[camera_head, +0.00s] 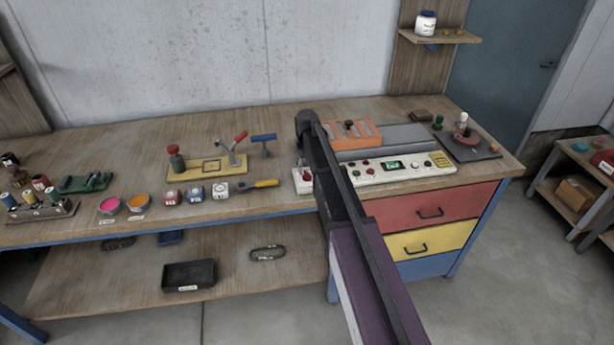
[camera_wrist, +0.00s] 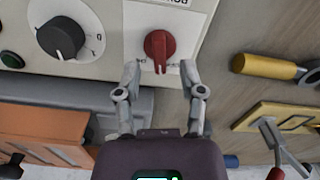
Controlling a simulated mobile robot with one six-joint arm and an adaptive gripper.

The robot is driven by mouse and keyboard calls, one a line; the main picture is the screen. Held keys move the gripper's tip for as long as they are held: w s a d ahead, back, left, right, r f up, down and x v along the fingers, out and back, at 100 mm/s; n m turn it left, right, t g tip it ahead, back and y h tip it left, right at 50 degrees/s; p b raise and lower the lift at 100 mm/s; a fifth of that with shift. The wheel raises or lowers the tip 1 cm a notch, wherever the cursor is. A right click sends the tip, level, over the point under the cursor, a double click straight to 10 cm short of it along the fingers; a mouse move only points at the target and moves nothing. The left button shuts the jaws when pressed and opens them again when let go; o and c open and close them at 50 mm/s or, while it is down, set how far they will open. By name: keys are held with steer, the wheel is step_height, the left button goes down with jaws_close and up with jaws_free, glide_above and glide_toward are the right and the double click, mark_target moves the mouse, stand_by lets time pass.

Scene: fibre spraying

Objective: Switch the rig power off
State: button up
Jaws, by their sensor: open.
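The rig's power switch is a red rotary knob (camera_wrist: 159,46) on a white plate in the wrist view. Its grip lies roughly upright in that picture, with small labels at either side of its lower end, too small to read. Printed lettering at the plate's top edge is cut off. My gripper (camera_wrist: 160,74) is open, its two fingers to either side of and just below the knob, with nothing between them. I cannot tell if they touch the plate. In the head view the red knob (camera_head: 305,172) shows on the panel's left end; my arm hides the gripper.
The control panel (camera_head: 400,172) has a black dial (camera_wrist: 60,38), several buttons and a small screen. An orange rack (camera_head: 352,135) stands behind it. A yellow-handled tool (camera_head: 260,184) and a yellow-based hand press (camera_head: 205,166) lie to the left on the wooden bench.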

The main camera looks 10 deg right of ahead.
steer(key=shift+f+b, duration=0.65)
steer(key=shift+f, duration=0.25)
jaws_close()
